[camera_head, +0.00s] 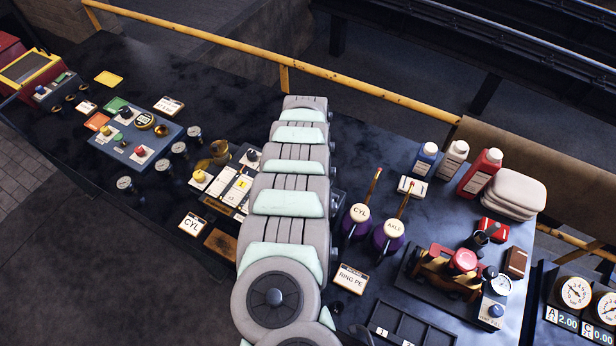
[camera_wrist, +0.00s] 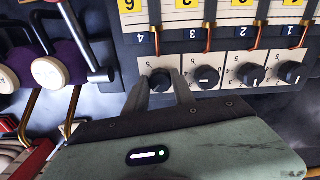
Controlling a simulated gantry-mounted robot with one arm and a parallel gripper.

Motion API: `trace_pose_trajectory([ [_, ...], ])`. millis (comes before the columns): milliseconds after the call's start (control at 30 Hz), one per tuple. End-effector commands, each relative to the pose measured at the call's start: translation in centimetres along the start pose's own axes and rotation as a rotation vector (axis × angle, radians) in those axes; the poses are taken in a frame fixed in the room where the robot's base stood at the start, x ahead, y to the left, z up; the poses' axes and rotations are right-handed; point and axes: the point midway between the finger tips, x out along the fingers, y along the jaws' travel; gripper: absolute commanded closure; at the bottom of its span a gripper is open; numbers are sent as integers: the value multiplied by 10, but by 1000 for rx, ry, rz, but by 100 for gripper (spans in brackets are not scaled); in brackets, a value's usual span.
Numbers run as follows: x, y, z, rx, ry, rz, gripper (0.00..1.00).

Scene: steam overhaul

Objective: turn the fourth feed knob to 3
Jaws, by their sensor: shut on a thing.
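The fourth feed knob (camera_wrist: 161,84) is a round black knob at the left end of a row of similar knobs in the wrist view, which shows the panel upside down. In the head view my arm covers the gripper and this knob.
The third (camera_wrist: 207,77), second (camera_wrist: 248,75) and first (camera_wrist: 290,72) knobs stand to the right, with copper pipes above. Left are purple-based CYL (camera_head: 359,213) and AXLE (camera_head: 393,229) units with levers, close to the gripper.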

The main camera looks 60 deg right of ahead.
Motion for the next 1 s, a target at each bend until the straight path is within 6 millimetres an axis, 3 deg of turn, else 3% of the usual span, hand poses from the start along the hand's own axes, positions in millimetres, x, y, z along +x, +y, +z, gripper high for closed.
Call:
trace_pose_trajectory([
  [300, 1, 0, 0, 0, 0, 0, 100],
  [333, 1, 0, 0, 0, 0, 0, 68],
  [567, 0, 0, 0, 0, 0, 0, 49],
  [867, -2, 0, 0, 0, 1, -1, 48],
  [1000, -17, -3, -1, -1, 4, -5, 48],
])
